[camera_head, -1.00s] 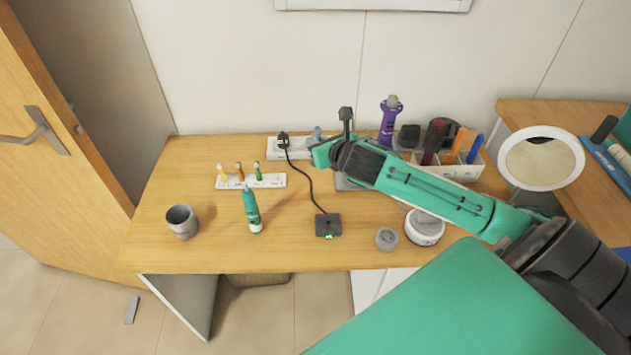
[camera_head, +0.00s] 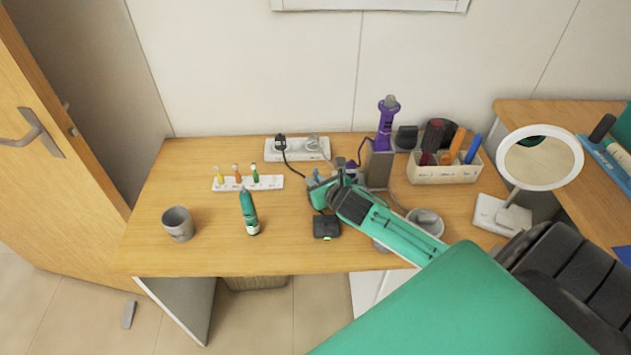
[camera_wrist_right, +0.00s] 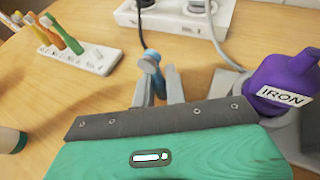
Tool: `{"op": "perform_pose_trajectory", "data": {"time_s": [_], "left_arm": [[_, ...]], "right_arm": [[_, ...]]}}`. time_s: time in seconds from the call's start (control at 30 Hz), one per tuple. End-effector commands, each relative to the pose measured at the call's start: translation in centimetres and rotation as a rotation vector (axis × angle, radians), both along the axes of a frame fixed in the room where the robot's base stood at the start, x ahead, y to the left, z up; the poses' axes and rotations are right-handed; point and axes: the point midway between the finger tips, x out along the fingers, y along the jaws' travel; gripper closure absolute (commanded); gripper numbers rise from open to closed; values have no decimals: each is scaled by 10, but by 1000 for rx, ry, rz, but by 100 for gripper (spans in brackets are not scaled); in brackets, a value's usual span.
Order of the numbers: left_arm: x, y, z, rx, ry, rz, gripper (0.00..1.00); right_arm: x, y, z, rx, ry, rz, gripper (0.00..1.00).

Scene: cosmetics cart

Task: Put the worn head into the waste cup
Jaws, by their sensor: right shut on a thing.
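My right gripper (camera_head: 322,182) is over the middle of the table, behind the black charger. In the right wrist view, its fingers (camera_wrist_right: 158,84) are shut on a small blue-grey piece (camera_wrist_right: 152,60), which looks like the worn brush head. Its lower part is hidden between the fingers. The grey waste cup (camera_head: 178,224) stands at the table's front left, well left of the gripper, with its open mouth up. The green brush handle (camera_head: 250,212) is between cup and gripper. My left gripper is not in view.
A white rack (camera_head: 263,182) holds yellow, orange and green heads. The black charger (camera_head: 326,227) is close to the gripper. A power strip (camera_head: 284,149) is behind, and a purple iron (camera_head: 386,125) is to the right. Table around the cup is clear.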

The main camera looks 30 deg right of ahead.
Motion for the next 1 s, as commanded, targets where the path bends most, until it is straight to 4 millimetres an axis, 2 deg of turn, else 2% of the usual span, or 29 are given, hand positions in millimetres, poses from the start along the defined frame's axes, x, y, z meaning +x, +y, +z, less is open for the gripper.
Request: {"op": "perform_pose_trajectory", "data": {"time_s": [0.2, 0.23, 0.33, 0.7, 0.83, 1.0], "left_arm": [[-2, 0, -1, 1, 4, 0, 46], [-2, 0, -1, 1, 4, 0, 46], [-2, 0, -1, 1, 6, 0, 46], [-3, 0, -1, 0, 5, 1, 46], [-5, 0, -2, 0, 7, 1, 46], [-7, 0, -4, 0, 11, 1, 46]], "right_arm": [[0, 0, -3, -1, 1, 0, 100], [0, 0, -2, -1, 1, 0, 83], [0, 0, -2, 0, 1, 0, 65], [-2, 0, 1, 0, 0, 0, 65], [-16, 1, 6, -2, 2, 1, 65], [-46, 2, 18, -3, 3, 2, 65]]}}
